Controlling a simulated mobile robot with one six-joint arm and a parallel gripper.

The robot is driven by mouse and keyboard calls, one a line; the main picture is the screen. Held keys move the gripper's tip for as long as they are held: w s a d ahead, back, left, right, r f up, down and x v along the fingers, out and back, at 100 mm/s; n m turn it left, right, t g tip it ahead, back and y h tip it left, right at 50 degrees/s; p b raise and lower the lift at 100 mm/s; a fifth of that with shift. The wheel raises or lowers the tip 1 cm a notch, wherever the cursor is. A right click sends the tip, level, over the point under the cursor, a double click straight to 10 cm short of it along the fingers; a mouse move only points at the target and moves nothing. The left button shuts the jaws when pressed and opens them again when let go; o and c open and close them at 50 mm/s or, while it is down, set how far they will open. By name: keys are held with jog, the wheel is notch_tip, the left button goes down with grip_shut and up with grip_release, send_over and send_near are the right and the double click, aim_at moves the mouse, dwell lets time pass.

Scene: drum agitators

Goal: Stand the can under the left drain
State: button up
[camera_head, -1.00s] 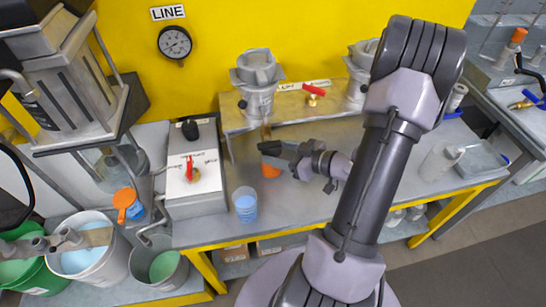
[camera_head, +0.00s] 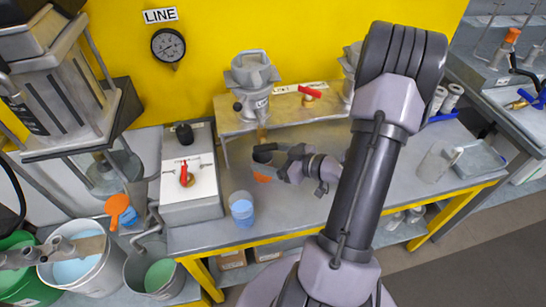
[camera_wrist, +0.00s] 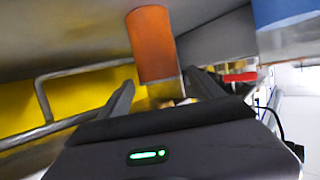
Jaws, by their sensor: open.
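An orange cylinder (camera_wrist: 152,45), apparently the contents of a clear-walled container, stands on the bench. In the head view only a sliver of orange (camera_head: 262,178) shows below my gripper (camera_head: 264,154). In the wrist view, which looks inverted, my gripper (camera_wrist: 163,88) is open with the orange container between and beyond its fingertips; I cannot tell if they touch it. The left funnel vessel (camera_head: 251,78) sits on a raised shelf, with a brownish outlet (camera_head: 262,135) hanging just behind my gripper. Nothing in view is clearly marked as the can.
A clear cup of blue liquid (camera_head: 241,210) stands close by at the left; it also shows in the wrist view (camera_wrist: 288,30). A control box with a red lever (camera_head: 187,175) is further left.

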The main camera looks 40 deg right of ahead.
jog(key=p+v, duration=0.4)
jog(key=v, duration=0.8)
jog(key=shift+p, duration=0.3)
jog(key=shift+r, duration=0.1)
